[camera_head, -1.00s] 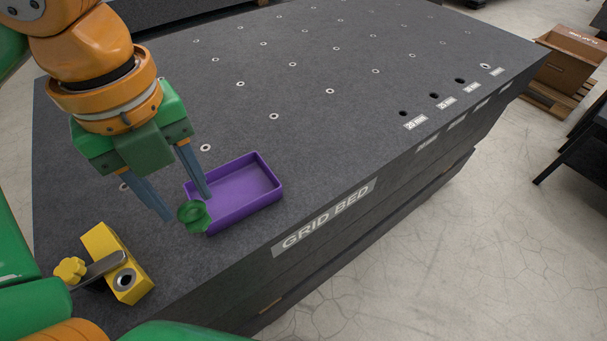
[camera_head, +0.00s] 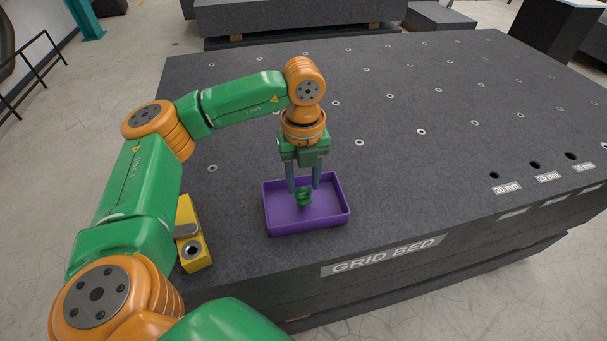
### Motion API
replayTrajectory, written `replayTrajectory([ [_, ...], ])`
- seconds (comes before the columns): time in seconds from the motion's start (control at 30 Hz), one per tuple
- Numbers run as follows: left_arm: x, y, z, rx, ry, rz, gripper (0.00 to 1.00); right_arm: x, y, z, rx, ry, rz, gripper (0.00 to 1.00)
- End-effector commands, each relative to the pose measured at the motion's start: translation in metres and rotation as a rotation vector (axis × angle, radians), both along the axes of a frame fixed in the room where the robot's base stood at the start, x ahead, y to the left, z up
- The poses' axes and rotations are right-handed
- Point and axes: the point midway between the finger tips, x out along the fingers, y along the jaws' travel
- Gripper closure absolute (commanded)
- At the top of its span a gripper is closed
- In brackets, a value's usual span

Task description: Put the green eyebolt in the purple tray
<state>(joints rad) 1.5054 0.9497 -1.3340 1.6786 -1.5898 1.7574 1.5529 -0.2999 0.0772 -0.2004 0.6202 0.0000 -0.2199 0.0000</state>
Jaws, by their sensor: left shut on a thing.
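The green eyebolt (camera_head: 304,199) is between the fingertips of my left gripper (camera_head: 304,188), which points straight down and is shut on it. The purple tray (camera_head: 308,227) is a shallow open box lying on the dark granite bed near its front edge. The eyebolt shows within the tray's outline, near its middle. I cannot tell whether it touches the tray floor. The fingers hide part of the tray's back wall. My right gripper is not in view.
A yellow block with a dark-centred hole (camera_head: 194,251) stands left of the tray, close to my left arm. The granite bed (camera_head: 400,185) right of the tray is clear, with small inserts and labelled holes (camera_head: 534,165) farther right.

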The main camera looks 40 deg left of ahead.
Motion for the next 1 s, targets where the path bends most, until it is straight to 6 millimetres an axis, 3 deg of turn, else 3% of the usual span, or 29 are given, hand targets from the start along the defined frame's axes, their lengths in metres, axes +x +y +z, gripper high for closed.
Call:
replayTrajectory([
  [0.3, 0.0, 0.0, -0.005, -0.001, -0.001, 0.0, 1.0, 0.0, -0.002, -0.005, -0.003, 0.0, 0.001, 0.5],
  [0.33, 0.0, 0.0, -0.005, -0.001, -0.001, 0.0, 0.51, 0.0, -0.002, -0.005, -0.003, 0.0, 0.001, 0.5],
  [0.43, 0.0, 0.0, -0.004, -0.001, -0.001, 0.0, 0.24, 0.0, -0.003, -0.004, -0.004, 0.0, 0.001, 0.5],
  [0.8, 0.001, -0.001, 0.004, -0.001, -0.003, 0.0, 0.24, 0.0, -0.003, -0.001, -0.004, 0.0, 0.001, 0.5],
  [0.87, 0.001, -0.001, 0.013, -0.001, -0.006, 0.001, 0.24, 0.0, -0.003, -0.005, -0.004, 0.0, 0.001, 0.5],
  [1.0, 0.001, -0.001, 0.052, -0.003, -0.007, -0.001, 0.24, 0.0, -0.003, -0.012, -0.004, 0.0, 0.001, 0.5],
])
